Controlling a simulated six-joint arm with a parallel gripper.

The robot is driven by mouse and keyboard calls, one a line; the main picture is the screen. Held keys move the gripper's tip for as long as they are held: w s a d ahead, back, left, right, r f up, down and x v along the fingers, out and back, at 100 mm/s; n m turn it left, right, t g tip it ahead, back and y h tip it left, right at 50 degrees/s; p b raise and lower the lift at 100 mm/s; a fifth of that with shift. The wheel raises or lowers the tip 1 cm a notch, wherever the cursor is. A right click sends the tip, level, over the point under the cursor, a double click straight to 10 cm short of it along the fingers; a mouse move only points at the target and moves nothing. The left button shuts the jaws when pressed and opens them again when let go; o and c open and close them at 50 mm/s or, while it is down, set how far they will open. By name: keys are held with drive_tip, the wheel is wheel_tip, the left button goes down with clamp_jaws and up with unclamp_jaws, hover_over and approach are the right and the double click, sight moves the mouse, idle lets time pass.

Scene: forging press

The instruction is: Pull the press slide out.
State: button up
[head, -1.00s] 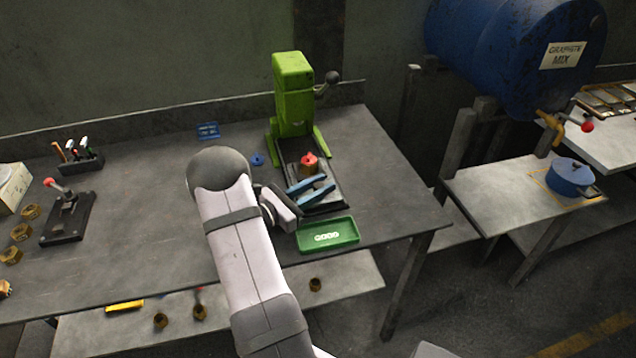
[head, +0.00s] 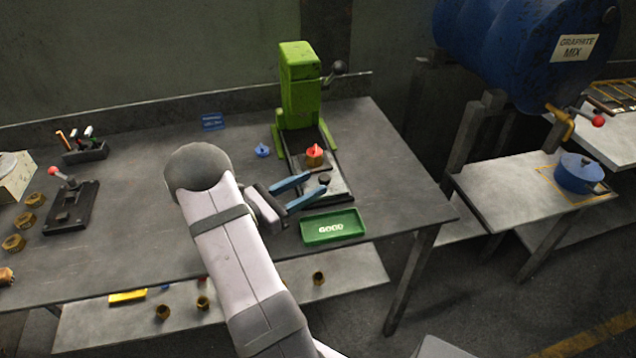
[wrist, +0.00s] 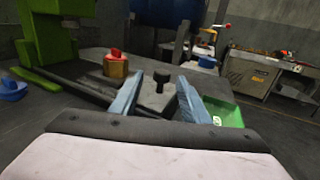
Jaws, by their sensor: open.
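The green press (head: 298,88) stands at the back of the bench. Its slide, a flat plate (head: 337,186), lies in a dark track running forward from the press. A dark round knob (head: 324,179) stands upright near the slide's front end. A brass part with a red top (head: 314,157) sits further back along the track. My gripper (head: 317,181) is open, coming in from the left, its blue fingers at the knob. In the wrist view the knob (wrist: 162,80) shows between the fingertips, with a gap on each side. I cannot tell exactly how deep it sits between them.
A green tray marked GOOD (head: 333,227) is close in front of the track. A small blue part (head: 262,150) lies left of the press. A black lever fixture (head: 71,208) and brass rings are at the far left. The bench is clear between them and my arm.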

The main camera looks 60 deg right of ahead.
drive_tip(key=shift+v, duration=1.05)
drive_tip(key=shift+s+a+r+m+y, duration=0.15)
drive_tip(key=shift+s+a+m+y, duration=0.05)
drive_tip(key=shift+a+m+y, duration=0.15)
drive_tip(key=s+a+m+y+p, duration=0.1)
drive_tip(key=a, duration=0.2)
drive_tip(key=s+a+m+y, duration=0.1)
drive_tip(key=a+y, duration=0.1)
drive_tip(key=a, duration=0.1)
drive_tip(key=s+a+m+y+p, duration=0.1)
drive_tip(key=a+y, duration=0.1)
drive_tip(key=a, duration=0.1)
drive_tip(key=shift+s+r+m+g+p, duration=0.2)
drive_tip(key=shift+s+m+g+p, duration=0.1)
drive_tip(key=shift+s+m, duration=0.05)
drive_tip(key=w+a+m+t+y+p, duration=0.1)
drive_tip(key=a+m+t+y+p, duration=0.1)
drive_tip(key=a, duration=1.2)
drive_tip(key=a+m+t+y+p, duration=0.2)
drive_tip(key=a+m+t+y, duration=0.3)
drive_tip(key=a, duration=1)
drive_tip(key=m+y, duration=0.2)
drive_tip(key=y, duration=0.2)
drive_tip(key=shift+w+a+r, duration=0.2)
drive_tip(key=shift+w+r, duration=0.1)
drive_tip(key=shift+w, duration=0.05)
